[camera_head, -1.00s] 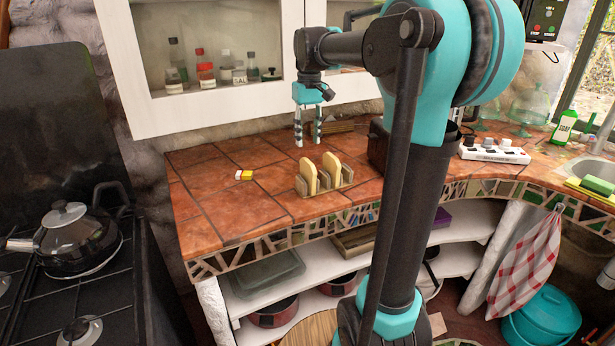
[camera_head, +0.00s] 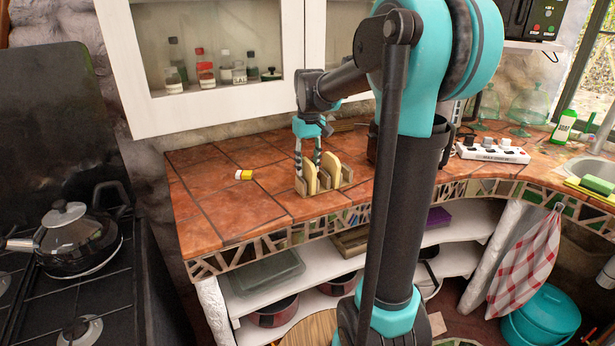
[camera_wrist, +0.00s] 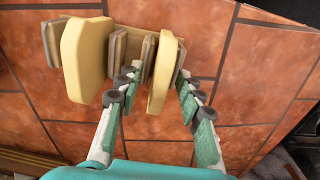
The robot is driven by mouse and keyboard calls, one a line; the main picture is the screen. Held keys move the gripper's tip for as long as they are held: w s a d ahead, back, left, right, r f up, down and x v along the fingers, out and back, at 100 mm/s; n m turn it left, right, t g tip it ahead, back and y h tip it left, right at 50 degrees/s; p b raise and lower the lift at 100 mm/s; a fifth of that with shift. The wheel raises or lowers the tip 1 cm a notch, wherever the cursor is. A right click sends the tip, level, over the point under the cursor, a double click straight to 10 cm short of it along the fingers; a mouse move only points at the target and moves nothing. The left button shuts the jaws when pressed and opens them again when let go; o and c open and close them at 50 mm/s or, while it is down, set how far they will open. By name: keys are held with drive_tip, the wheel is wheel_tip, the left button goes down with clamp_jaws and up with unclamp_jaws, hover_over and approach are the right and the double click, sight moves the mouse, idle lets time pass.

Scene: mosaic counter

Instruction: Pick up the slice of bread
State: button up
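Two pale yellow bread slices stand upright in a small wooden rack (camera_wrist: 118,40) on the tiled counter. One slice (camera_wrist: 163,75) is at the right in the wrist view and is the left one (camera_head: 311,180) in the head view. The other slice (camera_wrist: 86,60) is at the left in the wrist view. My gripper (camera_wrist: 157,76) is open, with one finger on each side of the right-hand slice in the wrist view. Gaps show between fingers and slice; its lower part is hidden in the rack. In the head view my gripper (camera_head: 308,160) is at the rack.
A small yellow-and-white item (camera_head: 244,174) lies left of the rack. A dark box-like object stands behind my arm at the right. A white wall cabinet (camera_head: 210,112) hangs above the counter (camera_head: 225,205). The left tiles are mostly clear.

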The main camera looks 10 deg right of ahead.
drive_tip(key=c, duration=0.8)
drive_tip(key=shift+r, duration=0.15)
